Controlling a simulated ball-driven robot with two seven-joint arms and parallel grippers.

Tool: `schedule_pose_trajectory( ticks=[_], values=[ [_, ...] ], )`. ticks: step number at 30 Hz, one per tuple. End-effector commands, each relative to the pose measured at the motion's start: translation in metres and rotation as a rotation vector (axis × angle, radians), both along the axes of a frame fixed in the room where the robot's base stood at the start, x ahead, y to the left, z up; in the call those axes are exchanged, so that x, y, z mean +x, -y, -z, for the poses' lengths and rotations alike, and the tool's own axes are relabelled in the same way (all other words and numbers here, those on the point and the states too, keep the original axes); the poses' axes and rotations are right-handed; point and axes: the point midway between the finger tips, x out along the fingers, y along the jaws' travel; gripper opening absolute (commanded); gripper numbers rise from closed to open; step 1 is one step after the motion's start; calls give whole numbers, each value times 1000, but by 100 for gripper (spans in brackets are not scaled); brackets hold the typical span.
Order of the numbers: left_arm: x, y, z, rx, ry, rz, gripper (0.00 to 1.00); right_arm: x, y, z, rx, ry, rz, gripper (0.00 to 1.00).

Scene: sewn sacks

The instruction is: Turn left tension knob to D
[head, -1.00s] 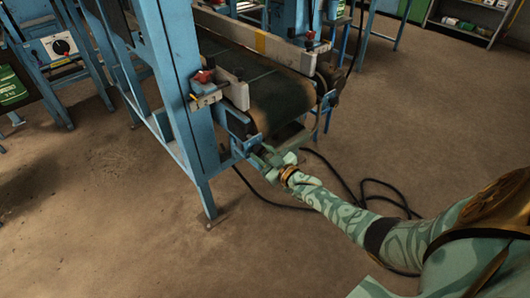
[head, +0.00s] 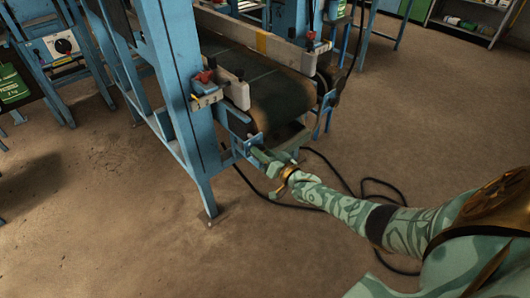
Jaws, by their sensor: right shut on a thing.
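The blue conveyor frame (head: 195,130) carries a dark belt (head: 282,98). My right gripper (head: 259,155) is at the near left corner of the belt's end, low beside the blue bracket. It is shut on the left tension knob there. The knob is mostly hidden by the fingers, and I cannot read its letter or pointer. My right arm reaches in from the lower right. My left gripper is not in view.
A red-topped clamp (head: 204,77) with a numbered scale sits above on the left guide rail; another red knob (head: 310,36) is on the far rail. A black cable (head: 345,185) lies on the floor behind my right forearm.

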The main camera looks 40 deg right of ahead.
Motion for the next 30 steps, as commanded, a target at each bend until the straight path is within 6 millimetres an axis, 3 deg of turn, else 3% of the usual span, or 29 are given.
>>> schedule_pose_trajectory(
  ticks=[1,9,25,26,27,28,30],
  values=[
    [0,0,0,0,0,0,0,3,5,-8,26,12,7,13],
    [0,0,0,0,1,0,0,3,6,-8,124,6,9,13],
    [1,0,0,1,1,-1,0,3,6,-8,149,5,8,13],
    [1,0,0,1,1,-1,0,3,6,-8,149,5,8,39],
    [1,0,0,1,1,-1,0,3,6,-8,149,4,7,50],
    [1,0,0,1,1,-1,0,3,6,-7,148,3,7,58],
    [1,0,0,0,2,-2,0,2,5,-6,147,0,6,58]
  ],
)
